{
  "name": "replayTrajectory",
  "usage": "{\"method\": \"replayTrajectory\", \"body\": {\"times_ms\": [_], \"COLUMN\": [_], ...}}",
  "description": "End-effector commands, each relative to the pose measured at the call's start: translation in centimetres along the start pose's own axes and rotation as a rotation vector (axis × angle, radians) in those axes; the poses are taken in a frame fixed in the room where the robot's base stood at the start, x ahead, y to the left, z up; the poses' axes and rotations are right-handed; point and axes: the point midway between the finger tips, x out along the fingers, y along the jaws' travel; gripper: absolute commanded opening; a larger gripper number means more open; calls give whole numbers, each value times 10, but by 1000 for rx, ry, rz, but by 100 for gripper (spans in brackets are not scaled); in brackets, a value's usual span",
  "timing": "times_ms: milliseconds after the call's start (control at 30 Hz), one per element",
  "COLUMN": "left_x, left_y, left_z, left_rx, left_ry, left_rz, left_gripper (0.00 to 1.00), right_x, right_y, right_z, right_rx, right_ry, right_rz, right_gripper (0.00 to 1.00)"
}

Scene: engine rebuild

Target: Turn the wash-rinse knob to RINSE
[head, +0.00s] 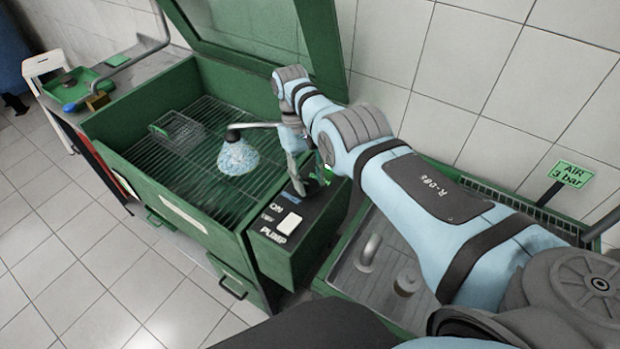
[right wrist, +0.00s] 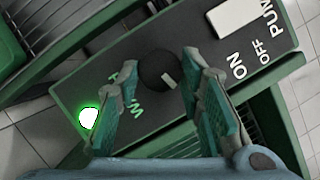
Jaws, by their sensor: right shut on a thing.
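The wash-rinse knob (right wrist: 157,68) is a round black knob with a short white mark, on the dark control panel (right wrist: 90,75). In the right wrist view the mark lies on the knob's lower right side. Green lettering shows beside it, partly hidden by a finger, so I cannot read it fully. My right gripper (right wrist: 160,62) has one finger on each side of the knob and is shut on it. In the head view my right gripper (head: 308,172) is at the panel and hides the knob. My left gripper is not in view.
A white pump switch (head: 291,222) sits on the same panel, with a lit green lamp (right wrist: 89,118) nearby. A spout sprays water (head: 238,157) into the green washer basin (head: 140,205), which holds a small wire basket (head: 178,128). The raised lid (head: 250,40) stands behind.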

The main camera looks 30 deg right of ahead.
Motion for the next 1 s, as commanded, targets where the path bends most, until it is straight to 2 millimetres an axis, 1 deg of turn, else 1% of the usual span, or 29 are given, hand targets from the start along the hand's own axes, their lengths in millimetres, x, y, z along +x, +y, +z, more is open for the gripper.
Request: {"method": "replayTrajectory", "body": {"times_ms": [300, 800, 833, 900, 933, 1000], "left_x": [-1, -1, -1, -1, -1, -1], "left_y": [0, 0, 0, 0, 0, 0], "left_z": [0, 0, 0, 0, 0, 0], "left_rx": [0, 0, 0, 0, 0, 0], "left_ry": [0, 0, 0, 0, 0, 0], "left_rz": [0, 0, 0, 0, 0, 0], "left_gripper": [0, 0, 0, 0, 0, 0], "right_x": [1, 2, 2, 2, 2, 1], "right_y": [-2, -2, -2, -2, -2, -2], "right_z": [1, 1, 1, 1, 1, 1], "right_rx": [-109, -126, -126, -126, -125, -125], "right_ry": [-6, -8, -8, -8, -7, -6], "right_rz": [44, 50, 50, 50, 50, 50], "right_gripper": [6, 6, 39, 50, 54, 54]}}
